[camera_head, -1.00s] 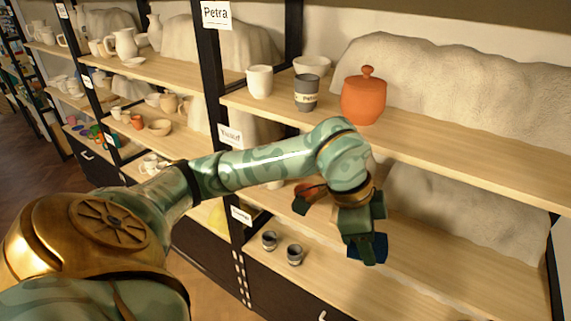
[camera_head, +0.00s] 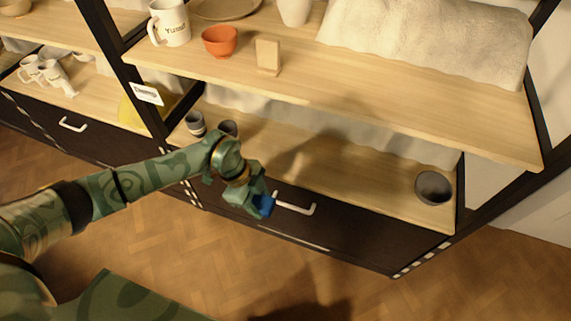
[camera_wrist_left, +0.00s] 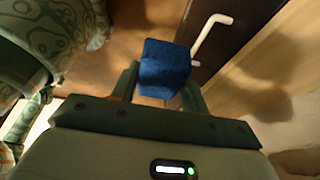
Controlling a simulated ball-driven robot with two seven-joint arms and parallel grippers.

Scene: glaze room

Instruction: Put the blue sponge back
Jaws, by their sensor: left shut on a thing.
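The blue sponge (camera_head: 264,206) is a small dark blue block held in my left gripper (camera_head: 258,203). In the left wrist view the sponge (camera_wrist_left: 165,68) sits between the two fingers of the left gripper (camera_wrist_left: 162,88), which is shut on it. In the head view, the gripper and sponge are in front of the dark drawer front below the lowest shelf board, just left of the white drawer handle (camera_head: 296,205). The handle also shows beside the sponge in the left wrist view (camera_wrist_left: 212,36). My right gripper is not in view.
The lower shelf (camera_head: 350,180) holds a dark grey bowl (camera_head: 433,187) at right and small cups (camera_head: 195,123) at left. The upper shelf carries a Yusuf mug (camera_head: 170,23), an orange bowl (camera_head: 220,41) and a wooden block (camera_head: 268,56). The parquet floor (camera_head: 240,280) below is clear.

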